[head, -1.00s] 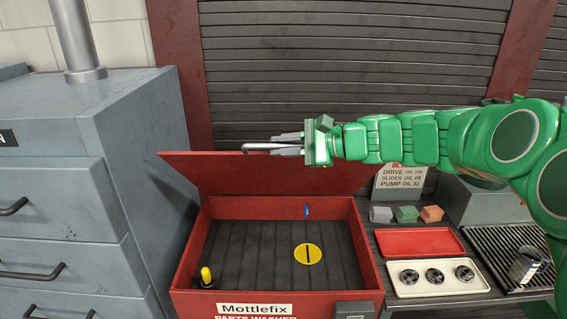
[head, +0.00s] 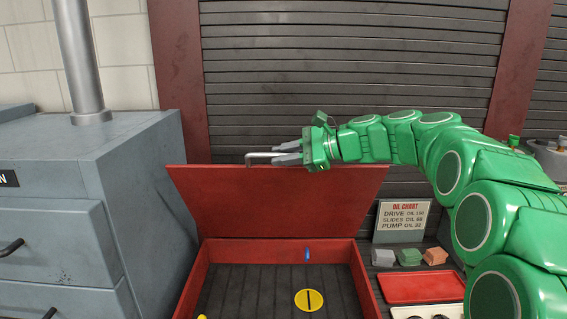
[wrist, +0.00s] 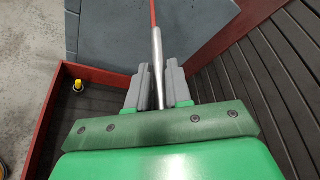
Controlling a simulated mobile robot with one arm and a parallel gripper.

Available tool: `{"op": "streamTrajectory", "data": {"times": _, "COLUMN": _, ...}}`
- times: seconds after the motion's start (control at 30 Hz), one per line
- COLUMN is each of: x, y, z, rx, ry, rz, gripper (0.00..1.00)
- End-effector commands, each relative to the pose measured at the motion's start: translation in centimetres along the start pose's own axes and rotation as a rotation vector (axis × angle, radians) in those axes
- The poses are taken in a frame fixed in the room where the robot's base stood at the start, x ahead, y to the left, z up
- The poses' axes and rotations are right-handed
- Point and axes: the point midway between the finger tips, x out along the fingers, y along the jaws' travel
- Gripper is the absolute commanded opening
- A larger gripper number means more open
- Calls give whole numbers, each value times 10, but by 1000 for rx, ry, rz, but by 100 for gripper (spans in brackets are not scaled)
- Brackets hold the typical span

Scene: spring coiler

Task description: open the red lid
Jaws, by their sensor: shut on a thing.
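The red lid (head: 275,205) stands raised at the back of the red parts washer (head: 364,285), its inner face towards me in the head view. Its metal bar handle (head: 258,155) is at the lid's top edge. My gripper (head: 280,154) reaches in from the right and is shut on the handle. In the wrist view the silver handle bar (wrist: 157,60) runs between my two grey fingers (wrist: 158,88). The lid shows there as a thin red edge (wrist: 153,12).
A grey cabinet (head: 130,170) stands left of the washer. On the right are an oil chart sign (head: 402,217), small blocks (head: 410,257) and a red tray (head: 422,289). A slatted shutter (head: 350,60) closes off the back.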

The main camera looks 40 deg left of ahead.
Motion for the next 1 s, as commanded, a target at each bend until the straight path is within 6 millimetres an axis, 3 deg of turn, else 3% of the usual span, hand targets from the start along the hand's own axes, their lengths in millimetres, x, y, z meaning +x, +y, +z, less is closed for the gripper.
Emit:
{"op": "streamTrajectory", "data": {"times": 0.7, "x": 0, "y": -8, "z": -4, "rx": 21, "ry": 3, "rz": 8, "gripper": 0}}
{"op": "streamTrajectory", "data": {"times": 0.73, "x": 0, "y": -8, "z": -4, "rx": 21, "ry": 3, "rz": 8, "gripper": 21}}
{"op": "streamTrajectory", "data": {"times": 0.83, "x": 0, "y": -8, "z": -4, "rx": 20, "ry": 3, "rz": 7, "gripper": 36}}
{"op": "streamTrajectory", "data": {"times": 0.87, "x": 0, "y": -8, "z": -4, "rx": 20, "ry": 3, "rz": 7, "gripper": 40}}
{"op": "streamTrajectory", "data": {"times": 1.0, "x": 0, "y": -8, "z": -3, "rx": 19, "ry": 2, "rz": 7, "gripper": 40}}
